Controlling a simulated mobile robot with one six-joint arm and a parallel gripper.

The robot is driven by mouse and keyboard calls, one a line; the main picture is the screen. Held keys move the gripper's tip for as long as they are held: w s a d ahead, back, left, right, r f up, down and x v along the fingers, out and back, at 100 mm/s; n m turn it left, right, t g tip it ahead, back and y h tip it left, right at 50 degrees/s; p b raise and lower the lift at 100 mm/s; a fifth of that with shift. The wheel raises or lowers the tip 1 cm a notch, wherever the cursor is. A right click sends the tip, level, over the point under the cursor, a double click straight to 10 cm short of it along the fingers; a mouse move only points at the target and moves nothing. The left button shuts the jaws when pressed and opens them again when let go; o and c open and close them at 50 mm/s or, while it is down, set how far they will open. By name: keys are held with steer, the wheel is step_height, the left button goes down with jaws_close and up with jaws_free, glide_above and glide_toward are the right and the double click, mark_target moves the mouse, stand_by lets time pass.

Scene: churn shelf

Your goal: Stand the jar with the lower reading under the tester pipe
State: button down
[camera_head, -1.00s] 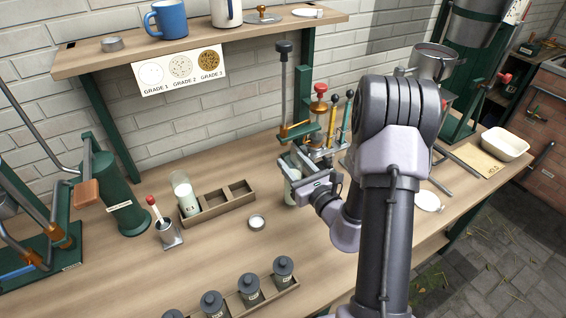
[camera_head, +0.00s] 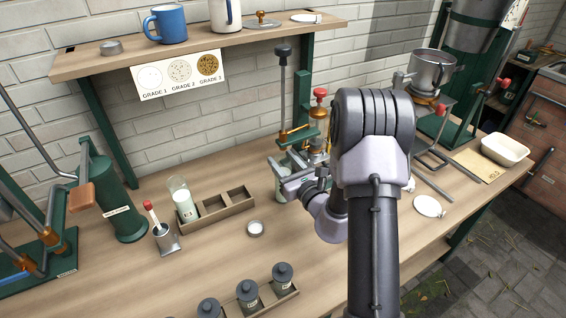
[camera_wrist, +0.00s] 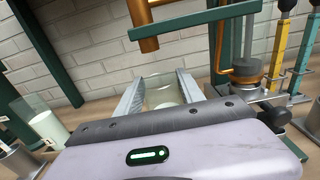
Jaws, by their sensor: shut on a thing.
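My gripper (camera_head: 280,178) is shut on a glass jar (camera_head: 282,190) with pale contents, in front of the green tester stand (camera_head: 306,136). In the wrist view the jar (camera_wrist: 165,96) sits between the two fingers, its lower part hidden by my gripper body. Whether the jar touches the bench is hidden. The other jar (camera_head: 183,203), part filled with white, stands in the left slot of the wooden rack (camera_head: 225,211); it also shows in the wrist view (camera_wrist: 46,124).
A small round dish (camera_head: 255,228) lies in front of the rack. A metal cup with a red-topped stick (camera_head: 165,238) stands left. Dark lidded canisters (camera_head: 247,291) line the front. A grade card (camera_head: 180,73) hangs from the shelf (camera_head: 110,60). Bench between rack and tester is clear.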

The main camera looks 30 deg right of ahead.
steer(key=shift+f, duration=0.15)
steer(key=c, duration=0.7)
jaws_free()
